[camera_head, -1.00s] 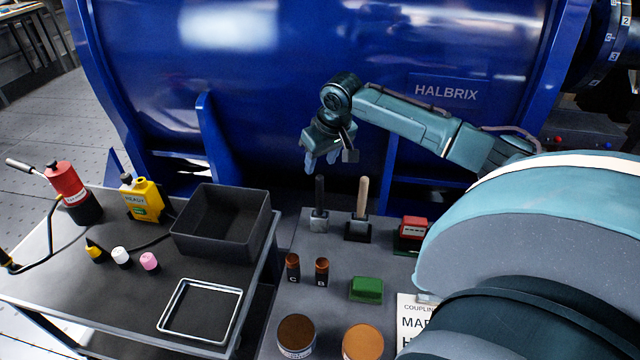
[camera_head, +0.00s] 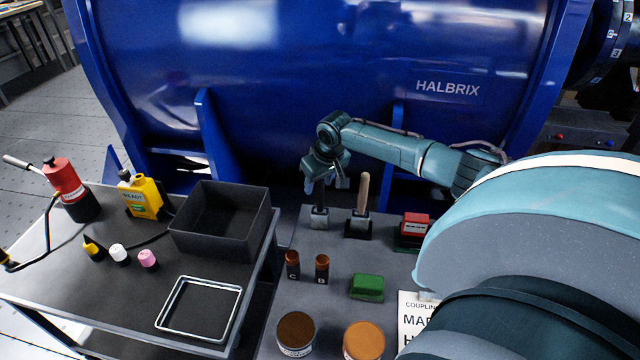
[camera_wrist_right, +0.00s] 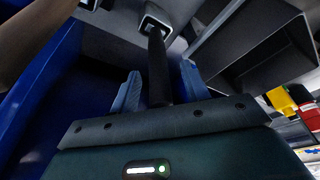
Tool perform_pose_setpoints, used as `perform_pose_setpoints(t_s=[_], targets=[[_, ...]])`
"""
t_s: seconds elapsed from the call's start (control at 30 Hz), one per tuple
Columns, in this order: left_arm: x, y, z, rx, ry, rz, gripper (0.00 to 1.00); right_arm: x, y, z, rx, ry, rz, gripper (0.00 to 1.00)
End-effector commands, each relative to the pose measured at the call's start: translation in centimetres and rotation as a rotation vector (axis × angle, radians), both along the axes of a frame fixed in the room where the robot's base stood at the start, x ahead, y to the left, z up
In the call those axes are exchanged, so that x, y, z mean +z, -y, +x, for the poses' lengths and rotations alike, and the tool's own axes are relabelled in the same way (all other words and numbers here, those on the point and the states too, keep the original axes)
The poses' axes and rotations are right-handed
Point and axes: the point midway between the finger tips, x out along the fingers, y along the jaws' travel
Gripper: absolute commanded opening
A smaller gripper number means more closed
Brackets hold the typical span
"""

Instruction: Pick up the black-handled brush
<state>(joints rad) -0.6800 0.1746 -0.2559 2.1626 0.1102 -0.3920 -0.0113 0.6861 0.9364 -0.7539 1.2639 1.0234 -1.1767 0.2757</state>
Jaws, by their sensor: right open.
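The black-handled brush (camera_head: 320,196) stands upright in a small holder (camera_head: 319,218) on the grey table, handle up. My right gripper (camera_head: 325,184) is at the top of its handle, pointing down. In the right wrist view, the black handle (camera_wrist_right: 157,62) runs between the two blue fingers of my right gripper (camera_wrist_right: 160,72). The fingers are open, with a gap on each side of the handle. The top of the handle is hidden behind the gripper in the head view. My left gripper is not in view.
A wooden-handled brush (camera_head: 363,192) stands close on the right in its own holder. A red box (camera_head: 415,226), brown bottles (camera_head: 292,264), a green block (camera_head: 367,287) and round tins (camera_head: 296,335) share the table. A black bin (camera_head: 222,238) is on the left cart. The blue drum (camera_head: 300,80) rises behind.

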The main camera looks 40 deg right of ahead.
Motion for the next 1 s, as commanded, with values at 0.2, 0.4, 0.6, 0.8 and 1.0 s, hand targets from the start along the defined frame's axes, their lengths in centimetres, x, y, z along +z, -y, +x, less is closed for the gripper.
perform_pose_setpoints(t_s=[0.2, 0.4, 0.6, 0.8, 1.0], targets=[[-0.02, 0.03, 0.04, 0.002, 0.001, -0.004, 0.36, -0.75, 0.03, 0.28, 0.0, 0.001, -0.001, 0.46], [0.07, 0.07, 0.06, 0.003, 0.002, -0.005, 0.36, -0.73, 0.03, 0.25, 0.0, 0.001, -0.001, 0.39], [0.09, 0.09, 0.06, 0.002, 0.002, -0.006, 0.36, -0.73, 0.04, 0.23, 0.0, 0.001, -0.001, 0.22], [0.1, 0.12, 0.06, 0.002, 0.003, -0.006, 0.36, -0.73, 0.04, 0.23, 0.0, 0.0, -0.001, 0.06], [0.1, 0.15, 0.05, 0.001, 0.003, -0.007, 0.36, -0.71, 0.05, 0.24, 0.0, 0.001, -0.001, 0.0]])
